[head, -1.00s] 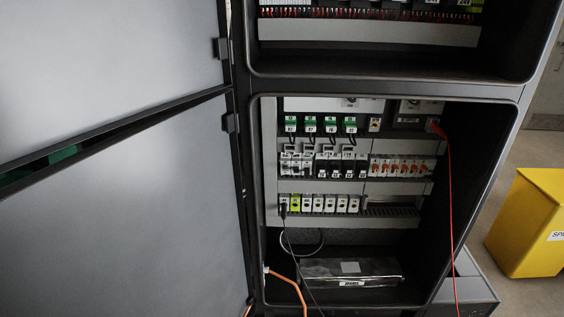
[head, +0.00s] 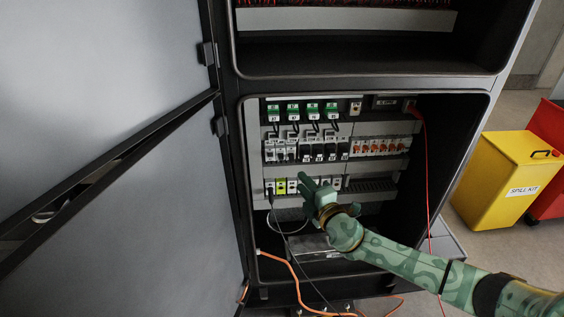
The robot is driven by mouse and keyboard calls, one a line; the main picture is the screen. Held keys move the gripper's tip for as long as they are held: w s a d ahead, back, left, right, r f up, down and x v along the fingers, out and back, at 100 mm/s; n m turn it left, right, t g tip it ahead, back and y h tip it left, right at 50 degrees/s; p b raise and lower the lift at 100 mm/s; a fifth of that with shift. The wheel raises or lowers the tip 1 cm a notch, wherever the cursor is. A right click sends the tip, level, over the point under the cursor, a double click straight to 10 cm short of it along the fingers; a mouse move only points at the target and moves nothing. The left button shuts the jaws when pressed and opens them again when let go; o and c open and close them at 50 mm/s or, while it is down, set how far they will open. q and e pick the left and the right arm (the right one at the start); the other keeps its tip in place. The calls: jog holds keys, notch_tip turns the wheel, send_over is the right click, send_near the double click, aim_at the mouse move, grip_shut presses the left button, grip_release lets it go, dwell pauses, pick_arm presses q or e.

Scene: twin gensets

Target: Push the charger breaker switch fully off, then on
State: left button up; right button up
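An open cabinet holds rows of small devices on rails. The middle row has white and black breakers (head: 310,150) at the left and centre, and white ones with orange parts (head: 377,147) at the right. I cannot tell which one is the charger breaker; the labels are too small to read. My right gripper (head: 306,184) comes in from the lower right, in front of the lower terminal row (head: 281,186), below the breakers. It hides part of that row. Its fingers seem apart, but whether it is open is not clear. My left gripper is not in view.
The cabinet door (head: 110,210) stands open at the left. A red cable (head: 427,170) hangs at the right side, and black and orange (head: 294,275) cables hang lower left. A yellow spill kit bin (head: 492,190) stands on the floor to the right.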

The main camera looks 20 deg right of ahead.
aim_at(282, 159)
jog(key=w, duration=0.3)
jog(key=w+a+b, duration=0.1)
jog(key=w, duration=0.3)
jog(key=w+b, duration=0.1)
jog(key=w, duration=0.3)
jog(key=shift+w+a, duration=0.15)
grip_shut()
